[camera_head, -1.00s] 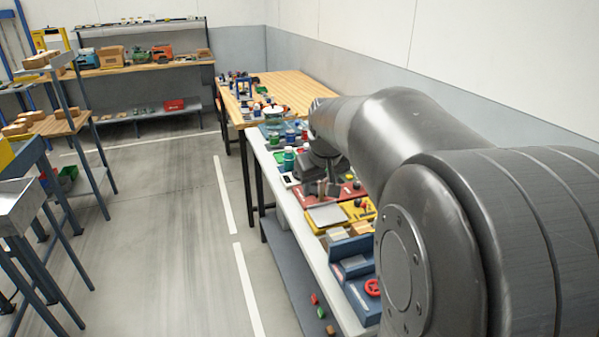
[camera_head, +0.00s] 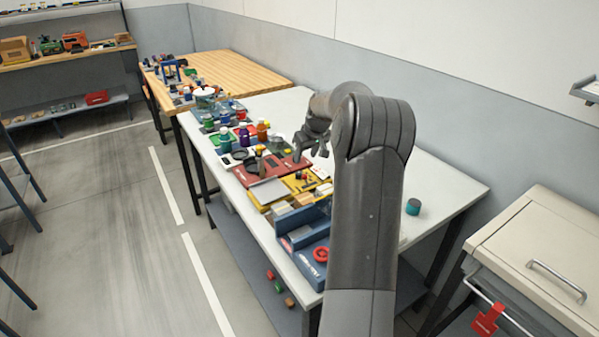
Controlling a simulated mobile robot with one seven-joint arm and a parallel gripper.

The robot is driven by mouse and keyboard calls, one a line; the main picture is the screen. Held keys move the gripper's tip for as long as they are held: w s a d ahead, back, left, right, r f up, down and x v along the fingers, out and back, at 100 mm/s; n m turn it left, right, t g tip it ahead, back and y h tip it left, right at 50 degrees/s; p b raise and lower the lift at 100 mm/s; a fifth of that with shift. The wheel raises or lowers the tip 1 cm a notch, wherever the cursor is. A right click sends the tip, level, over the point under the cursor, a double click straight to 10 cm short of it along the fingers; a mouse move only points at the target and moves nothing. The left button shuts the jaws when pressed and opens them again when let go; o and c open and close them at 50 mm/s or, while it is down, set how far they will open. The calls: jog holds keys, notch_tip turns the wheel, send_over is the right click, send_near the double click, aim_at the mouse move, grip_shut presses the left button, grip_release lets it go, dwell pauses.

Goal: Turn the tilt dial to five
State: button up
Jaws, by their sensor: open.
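My gripper (camera_head: 308,151) is open and empty, with its fingers pointing down above the white workbench (camera_head: 424,187). It hangs over the far right part of a red panel (camera_head: 278,177). A yellow board (camera_head: 318,190) with small dark pieces sits just in front. I cannot make out which part is the tilt dial, nor any numbers. My arm hides part of the bench to the right.
A blue fixture with a red handwheel (camera_head: 320,254) stands at the bench's near end. Several coloured bottles, including a purple one (camera_head: 244,137), stand behind the red panel. A teal cylinder (camera_head: 413,206) stands at right. A beige cabinet (camera_head: 545,245) is beyond a gap.

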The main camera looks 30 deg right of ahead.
aim_at(299, 173)
jog(key=x, duration=1)
jog(key=shift+f, duration=0.1)
jog(key=shift+c, duration=0.2)
jog(key=c, duration=1)
